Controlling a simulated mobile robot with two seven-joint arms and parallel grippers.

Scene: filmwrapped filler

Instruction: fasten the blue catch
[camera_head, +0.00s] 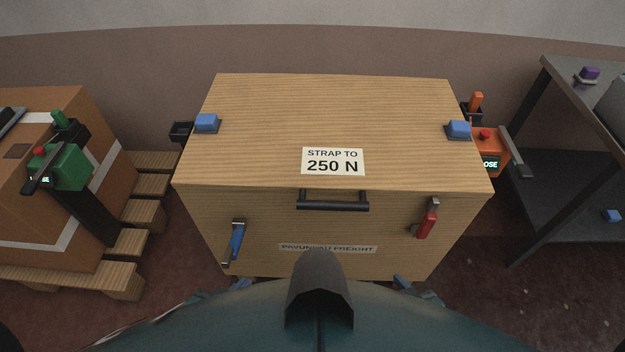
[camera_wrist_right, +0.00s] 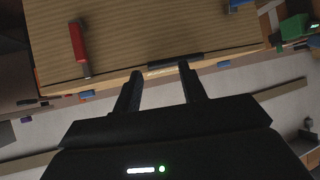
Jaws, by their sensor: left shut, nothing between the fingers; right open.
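The blue catch (camera_head: 237,241) is on the left of the front face of a wooden crate (camera_head: 270,215), below the lid edge. It has a blue lever with grey metal at its top and bottom; I cannot tell whether its hook is engaged. A red catch (camera_head: 427,222) is on the right of the same face and also shows in the right wrist view (camera_wrist_right: 77,42). My right gripper (camera_wrist_right: 160,68) is open and empty, its fingers near the crate's dark handle (camera_wrist_right: 175,62) in that view. My left gripper is not in view.
The handle (camera_head: 333,201) sticks out at the front lid edge. Blue blocks (camera_head: 206,123) sit at the lid's sides. A boxed pallet with a green tool (camera_head: 68,167) stands left; an orange device (camera_head: 487,150) and a grey table (camera_head: 555,150) stand right.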

